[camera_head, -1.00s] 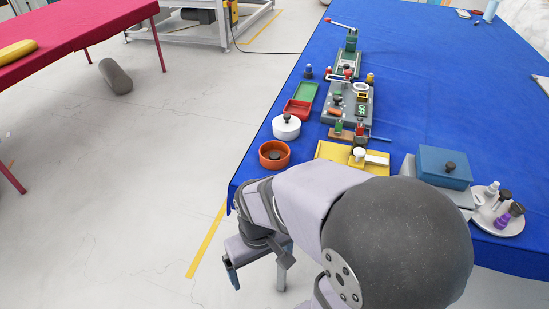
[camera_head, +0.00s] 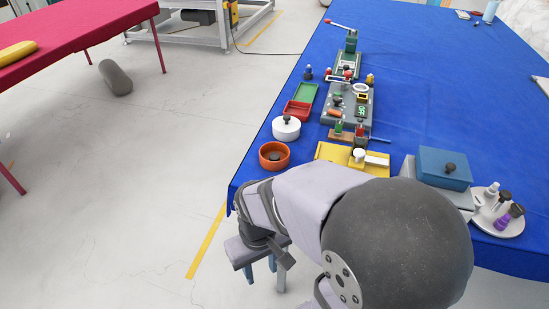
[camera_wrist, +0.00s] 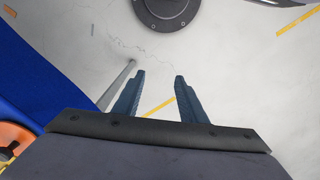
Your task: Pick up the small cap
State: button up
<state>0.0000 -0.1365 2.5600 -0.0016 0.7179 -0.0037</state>
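I cannot tell for certain which piece is the small cap. A small dark knob-like piece (camera_head: 275,156) sits inside the orange round dish (camera_head: 266,163) near the table's left edge. Part of the orange dish also shows at the lower left of the wrist view (camera_wrist: 14,134). Small bottles with dark and purple tops (camera_head: 504,203) stand on a round plate (camera_head: 505,229) at the right. My gripper (camera_head: 261,270) hangs beyond the table's near left edge, over the floor, apart from these pieces. In the wrist view its fingers (camera_wrist: 160,77) are apart with nothing between them.
The blue-covered table (camera_head: 430,105) carries a white pot (camera_head: 286,130), red and green trays (camera_head: 298,108), a grey device (camera_head: 349,104), a yellow block (camera_head: 333,151) and a blue box (camera_head: 443,166). Its right middle is clear. A red table (camera_head: 75,30) stands at the far left.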

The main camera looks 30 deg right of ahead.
aim_at(275, 158)
jog(key=shift+r, duration=0.1)
jog(key=w+d+r+m+g+p, duration=0.1)
jog(key=w+d+r+m+p, duration=0.25)
jog(key=d+p, duration=0.45)
jog(key=w+d+r, duration=0.1)
jog(key=w+d, duration=0.1)
jog(key=w, duration=0.1)
jog(key=w+d+r+t+p, duration=0.1)
jog(key=w+d, duration=0.1)
jog(key=w, duration=0.2)
jog(key=w+d+r+m+t, duration=0.1)
jog(key=w+d, duration=0.1)
jog(key=w, duration=0.2)
jog(key=shift+w+d, duration=0.1)
jog(key=shift+d, duration=0.2)
jog(key=w+d+r+t, duration=0.1)
jog(key=w+r, duration=0.1)
jog(key=w, duration=0.1)
jog(key=w+d+r+n+t, duration=0.1)
jog(key=w+r, duration=0.1)
jog(key=w, duration=0.1)
jog(key=w+d+r+t+h, duration=0.1)
jog(key=w, duration=0.2)
jog(key=shift+w+d+r+n, duration=0.15)
jog(key=shift+w+r+n, duration=0.15)
jog(key=shift+r+n, duration=0.1)
jog(key=shift+p+x, duration=0.5)
jog(key=shift+x, duration=0.55)
jog(key=shift+w, duration=0.1)
